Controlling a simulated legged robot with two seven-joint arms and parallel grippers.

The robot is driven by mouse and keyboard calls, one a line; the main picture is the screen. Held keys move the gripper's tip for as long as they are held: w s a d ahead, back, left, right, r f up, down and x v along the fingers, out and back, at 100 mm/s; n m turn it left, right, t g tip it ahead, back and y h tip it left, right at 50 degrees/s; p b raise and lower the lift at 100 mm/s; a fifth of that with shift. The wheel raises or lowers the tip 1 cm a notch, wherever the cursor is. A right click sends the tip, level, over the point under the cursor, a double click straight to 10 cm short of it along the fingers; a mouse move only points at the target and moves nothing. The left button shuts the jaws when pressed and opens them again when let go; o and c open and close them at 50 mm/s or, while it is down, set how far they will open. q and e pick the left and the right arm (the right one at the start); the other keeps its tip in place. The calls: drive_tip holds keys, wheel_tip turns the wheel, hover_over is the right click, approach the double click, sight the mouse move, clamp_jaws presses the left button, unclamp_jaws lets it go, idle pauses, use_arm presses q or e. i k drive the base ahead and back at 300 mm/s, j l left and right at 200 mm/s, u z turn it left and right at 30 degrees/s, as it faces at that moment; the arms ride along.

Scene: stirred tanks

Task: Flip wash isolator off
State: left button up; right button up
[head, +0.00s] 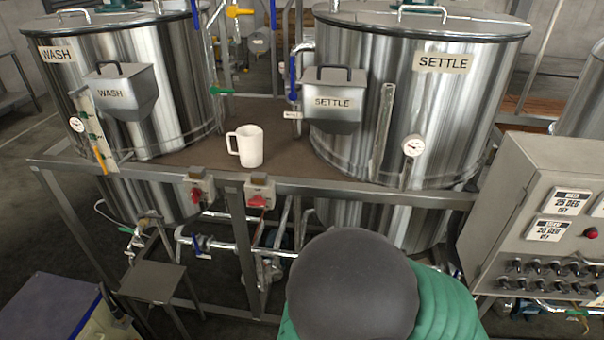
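Two small grey switch boxes with red knobs sit on the front rail of the tank frame. The left box (199,184) is nearer the tank labelled WASH (150,70); its red knob (196,194) is small, and I cannot surely tell its position. The right box (260,184) is nearer the tank labelled SETTLE (400,90); its red knob (258,201) looks turned roughly sideways. I cannot read a label on either box. Neither of my grippers is in view.
A white mug (246,146) stands on the brown deck between the tanks. A grey control panel (550,235) is at right. A dark rounded shape (352,285) with green beside it fills the lower middle. A small stool (152,282) stands at lower left.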

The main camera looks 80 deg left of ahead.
sight(195, 194)
drive_tip(key=u, duration=3.4)
drive_tip(key=i+l+u, duration=0.1)
drive_tip(key=i, duration=0.35)
drive_tip(key=i+l+u, duration=0.15)
drive_tip(key=i+l, duration=0.15)
drive_tip(key=i, duration=0.15)
